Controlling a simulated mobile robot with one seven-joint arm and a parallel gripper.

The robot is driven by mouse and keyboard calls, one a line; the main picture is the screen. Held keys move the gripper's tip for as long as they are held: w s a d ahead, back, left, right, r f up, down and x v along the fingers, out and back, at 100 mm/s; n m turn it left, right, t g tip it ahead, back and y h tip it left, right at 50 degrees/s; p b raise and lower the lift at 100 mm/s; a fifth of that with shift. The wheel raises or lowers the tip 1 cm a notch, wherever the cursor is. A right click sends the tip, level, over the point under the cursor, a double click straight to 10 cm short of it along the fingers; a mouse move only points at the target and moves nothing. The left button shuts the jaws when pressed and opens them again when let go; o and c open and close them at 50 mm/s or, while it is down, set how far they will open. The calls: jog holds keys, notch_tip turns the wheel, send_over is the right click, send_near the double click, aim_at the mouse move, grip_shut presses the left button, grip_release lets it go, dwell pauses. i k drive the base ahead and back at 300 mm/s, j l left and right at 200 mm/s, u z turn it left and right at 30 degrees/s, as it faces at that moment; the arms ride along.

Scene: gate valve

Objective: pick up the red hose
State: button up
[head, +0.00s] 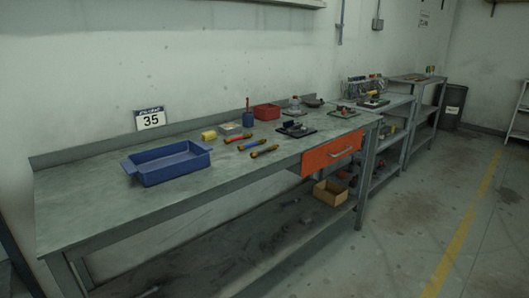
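On the metal workbench (90,190) lie two short slim rods in the head view. The rear one (238,138) looks red and orange with a darker end, and it may be the red hose. The front one (264,150) looks blue with orange or yellow parts. They lie roughly parallel, apart from each other, both flat on the bench top. They are too small to tell for sure which is a hose. My gripper is not in view.
A blue tray (170,175) stands to the left. A yellow cylinder (208,136), a red box (266,111) and dark devices on plates (296,129) are nearby. An orange drawer (332,153) hangs below the edge. Open floor (410,215) lies at the right.

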aim_at(227, 141)
jog(key=i+l+u, duration=0.15)
jog(key=i+l, duration=1.55)
jog(key=i, duration=0.15)
jog(key=i+l, duration=0.15)
jog(key=i, duration=0.15)
jog(key=i+j, duration=0.6)
